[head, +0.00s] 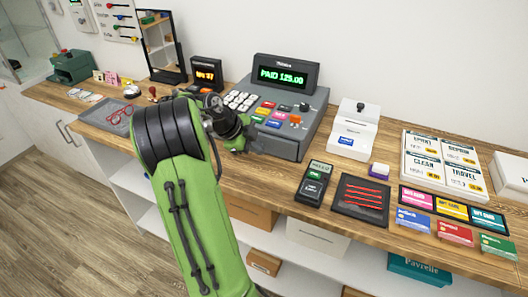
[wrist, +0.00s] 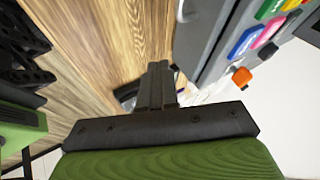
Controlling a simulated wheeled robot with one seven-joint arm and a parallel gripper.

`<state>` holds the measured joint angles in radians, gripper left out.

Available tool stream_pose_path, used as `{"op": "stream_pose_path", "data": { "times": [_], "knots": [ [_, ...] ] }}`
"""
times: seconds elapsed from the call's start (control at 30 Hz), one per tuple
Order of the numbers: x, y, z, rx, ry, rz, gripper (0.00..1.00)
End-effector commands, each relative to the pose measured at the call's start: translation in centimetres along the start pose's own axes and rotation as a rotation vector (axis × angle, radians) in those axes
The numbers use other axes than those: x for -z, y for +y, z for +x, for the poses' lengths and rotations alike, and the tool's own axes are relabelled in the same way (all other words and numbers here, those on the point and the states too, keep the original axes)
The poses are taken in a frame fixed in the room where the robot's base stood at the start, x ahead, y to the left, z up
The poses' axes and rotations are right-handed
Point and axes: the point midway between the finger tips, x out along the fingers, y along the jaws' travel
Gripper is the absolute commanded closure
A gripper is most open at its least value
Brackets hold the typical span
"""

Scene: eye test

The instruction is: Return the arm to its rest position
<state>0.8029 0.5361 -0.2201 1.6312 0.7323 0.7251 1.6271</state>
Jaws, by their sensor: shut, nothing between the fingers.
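My green and black arm (head: 190,200) reaches up from the bottom of the head view over the wooden counter. My gripper (head: 243,146) is at the left front of the grey cash register, partly hidden by my own arm. In the wrist view my gripper (wrist: 158,80) has its dark fingers together with nothing between them. The fingers point over the wood, close beside the register's grey side. Whether they touch anything cannot be told.
The cash register (head: 305,138) has colored keys and a display reading PAID 125.00. A card terminal (head: 315,183), a black mat with red lines (head: 361,199), a white printer (head: 353,135) and cards stand to the right. Glasses on a tray (head: 107,116) lie left.

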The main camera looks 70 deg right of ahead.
Motion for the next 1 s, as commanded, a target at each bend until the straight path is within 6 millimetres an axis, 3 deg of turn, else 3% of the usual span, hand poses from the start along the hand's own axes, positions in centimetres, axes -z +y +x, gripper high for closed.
{"op": "stream_pose_path", "data": {
  "times": [0.1, 0.23, 0.77, 0.87, 0.97, 1.0],
  "knots": [
    [0.0, -0.1, -2.7, 0.002, -0.003, -0.001, 1.00],
    [0.0, 0.0, -4.4, 0.001, -0.001, -0.002, 1.00],
    [-0.3, 0.3, -5.5, 0.003, -0.021, -0.035, 1.00],
    [-1.7, 2.2, -9.7, 0.036, -0.141, -0.266, 1.00],
    [-3.3, 6.7, -16.4, 0.140, -0.336, -0.705, 1.00],
    [-3.5, 9.1, -19.0, 0.203, -0.411, -0.901, 1.00]
  ]
}}
